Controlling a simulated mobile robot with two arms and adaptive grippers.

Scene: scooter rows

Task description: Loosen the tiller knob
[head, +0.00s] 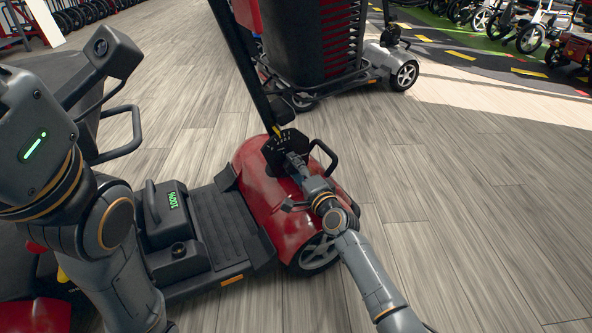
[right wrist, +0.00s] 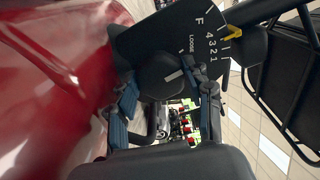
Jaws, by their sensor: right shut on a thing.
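The tiller knob (right wrist: 160,70) is a black knob with a pale mark, in front of a dark dial plate (right wrist: 208,38) printed F, 4, 3, 2, 1 and LOOSE. A yellow pointer (right wrist: 232,33) is beside the numbers. In the right wrist view my right gripper (right wrist: 167,86) has a finger on each side of the knob and is shut on it. In the head view my right gripper (head: 291,161) reaches the base of the black tiller (head: 238,62), above the red front cover (head: 262,180); the knob is mostly hidden there.
The scooter's deck (head: 222,222) and a black box with a green display (head: 165,212) lie left of the cover. A black loop handle (head: 324,158) is close to my right gripper. Another scooter (head: 405,74) stands behind. Floor at right is clear.

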